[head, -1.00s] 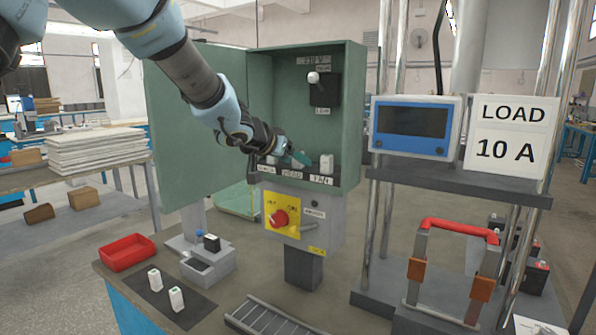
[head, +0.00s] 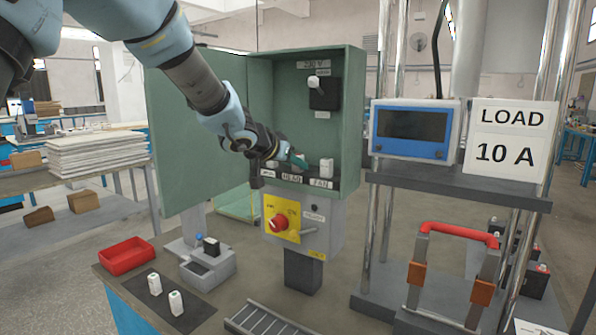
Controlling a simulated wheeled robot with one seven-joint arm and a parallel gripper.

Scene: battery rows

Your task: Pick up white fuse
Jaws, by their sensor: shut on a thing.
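The open green cabinet (head: 306,63) holds a row of fuse places above a strip of labels. A white fuse (head: 326,168) stands upright at the right of the row, above the FAN label. A small white piece (head: 271,164) shows at the left, partly behind my gripper. Two more white fuses (head: 155,284) (head: 176,303) stand on a dark mat (head: 154,304).
A red tray (head: 126,256) and a grey holder (head: 208,269) stand on the bench. The cabinet door (head: 197,170) is open at left. A yellow panel with a red knob (head: 279,222) sits below the cabinet. A blue meter (head: 415,130) stands at right.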

